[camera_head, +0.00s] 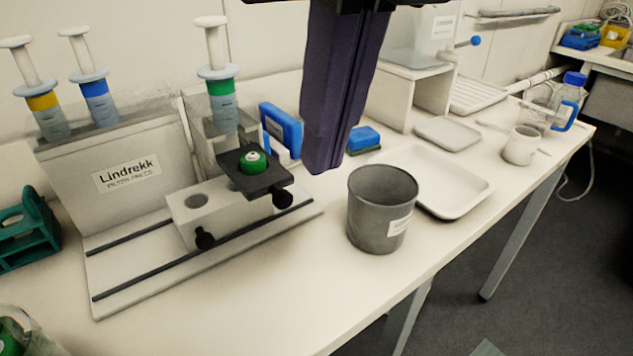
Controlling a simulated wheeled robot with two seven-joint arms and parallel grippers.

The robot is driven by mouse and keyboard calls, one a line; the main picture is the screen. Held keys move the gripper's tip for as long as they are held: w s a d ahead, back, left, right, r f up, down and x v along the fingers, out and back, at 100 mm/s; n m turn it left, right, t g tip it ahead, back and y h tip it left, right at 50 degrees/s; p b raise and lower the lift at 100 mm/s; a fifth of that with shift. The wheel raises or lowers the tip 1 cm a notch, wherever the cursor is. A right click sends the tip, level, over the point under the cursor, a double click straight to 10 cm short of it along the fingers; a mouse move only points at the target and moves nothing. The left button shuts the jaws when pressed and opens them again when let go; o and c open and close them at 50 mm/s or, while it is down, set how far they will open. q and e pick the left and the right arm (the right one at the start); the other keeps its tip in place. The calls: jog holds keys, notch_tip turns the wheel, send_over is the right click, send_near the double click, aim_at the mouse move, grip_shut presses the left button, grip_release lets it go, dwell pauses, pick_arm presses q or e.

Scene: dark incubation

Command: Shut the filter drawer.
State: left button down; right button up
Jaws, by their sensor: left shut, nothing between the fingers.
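The filter press (137,165) is a white bench unit labelled Lindrekk, at left, with dark rails on its base. A dark drawer plate (268,181) juts out from its right part toward the front. A green filter (254,163) with a white centre sits on the plate, and a black knob (282,199) is at its front. My left gripper (324,168) comes down from the top with its dark purple fingers shut and empty. Its tips appear right of the drawer plate, apart from it in the picture. My right gripper is not in view.
A grey bucket (378,212) stands right of the press, near the front edge. Syringes (222,90) stand upright in the press. A white block (207,217) with a hole sits on the rails. A white tray (455,190) lies behind the bucket. A teal rack (30,230) is at far left.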

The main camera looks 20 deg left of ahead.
pick_arm(q)
jog(key=w+a+f, duration=0.2)
jog(key=f, duration=0.3)
jog(key=w+a+f, duration=0.2)
jog(key=w+f, duration=0.1)
jog(key=f, duration=0.2)
jog(key=shift+a+f, duration=0.3)
jog(key=shift+a, duration=0.1)
jog(key=shift+w, duration=0.1)
